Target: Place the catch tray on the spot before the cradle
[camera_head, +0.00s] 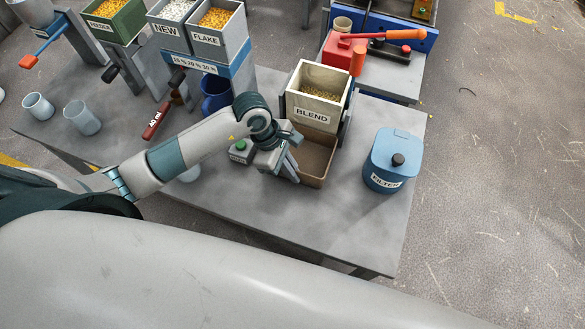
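A brown open tray (318,158), which looks like the catch tray, is on the grey table just in front of the BLEND bin. The cream BLEND bin (318,96) holds yellow grains and sits in a dark grey stand, seemingly the cradle, whose side (346,124) shows at the right. My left gripper (291,168) points down at the tray's left wall and covers part of it. Its fingertips overlap the rim, and I cannot tell whether they grip it. Any marked spot under the tray is hidden. My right gripper is not in view.
A blue FILTER canister (393,160) stands to the right. A small grey box with a green button (241,147) is left of the gripper. The table's front right (350,235) is clear.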

